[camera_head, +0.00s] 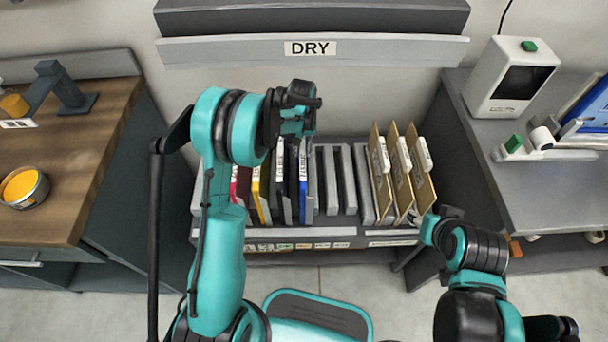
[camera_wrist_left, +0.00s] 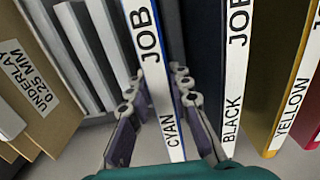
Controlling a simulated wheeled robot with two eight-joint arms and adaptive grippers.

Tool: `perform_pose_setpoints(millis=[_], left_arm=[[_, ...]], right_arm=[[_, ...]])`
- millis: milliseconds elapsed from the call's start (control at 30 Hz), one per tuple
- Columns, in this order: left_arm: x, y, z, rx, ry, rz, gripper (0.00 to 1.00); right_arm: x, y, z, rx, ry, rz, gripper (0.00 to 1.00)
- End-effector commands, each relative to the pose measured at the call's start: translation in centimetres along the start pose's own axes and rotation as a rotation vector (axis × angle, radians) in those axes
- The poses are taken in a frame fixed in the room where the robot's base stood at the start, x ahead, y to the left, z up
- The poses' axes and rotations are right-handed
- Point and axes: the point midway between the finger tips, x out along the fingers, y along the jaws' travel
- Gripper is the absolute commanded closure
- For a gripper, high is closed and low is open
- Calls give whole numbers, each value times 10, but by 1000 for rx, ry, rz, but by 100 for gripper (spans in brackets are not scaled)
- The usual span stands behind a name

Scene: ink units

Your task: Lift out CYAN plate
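The CYAN plate stands upright in the rack (camera_head: 345,232), with its white "JOB CYAN" label (camera_wrist_left: 155,80) facing up in the left wrist view. In the head view its blue edge (camera_head: 303,185) is the rightmost of the coloured plates. My left gripper (camera_wrist_left: 158,92) has one finger on each side of this plate, with the plate between the fingers. The fingers look spread, with narrow gaps beside the plate. In the head view the left gripper (camera_head: 299,125) is above the plates, its fingertips hard to make out.
The BLACK plate (camera_wrist_left: 236,70) stands close beside the CYAN one, then the YELLOW plate (camera_wrist_left: 291,90) and a red one (camera_head: 243,185). Empty slots (camera_head: 335,180) lie on the other side, then tan underlay boards (camera_head: 402,170). A shelf marked DRY (camera_head: 400,52) hangs above.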

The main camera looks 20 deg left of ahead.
Motion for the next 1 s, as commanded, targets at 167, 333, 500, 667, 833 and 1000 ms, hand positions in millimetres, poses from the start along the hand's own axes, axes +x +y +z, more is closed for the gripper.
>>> perform_pose_setpoints(millis=[167, 333, 500, 667, 833, 1000], left_arm=[[-4, 0, 0, 0, 0, -1, 100], [-24, 0, 0, 0, 0, -1, 100], [-46, 0, 0, 0, 0, -1, 100], [-66, 0, 0, 0, 0, -1, 100], [-87, 0, 0, 0, 0, -1, 100], [-107, 0, 0, 0, 0, -1, 100]], right_arm=[[-2, 0, -2, 0, 0, 0, 56], [-13, 0, -9, 0, 0, 0, 56], [-24, 0, -18, 0, 0, 0, 56], [-35, 0, -25, 0, 0, 0, 56], [-46, 0, -33, 0, 0, 0, 56], [-56, 0, -40, 0, 0, 0, 56]])
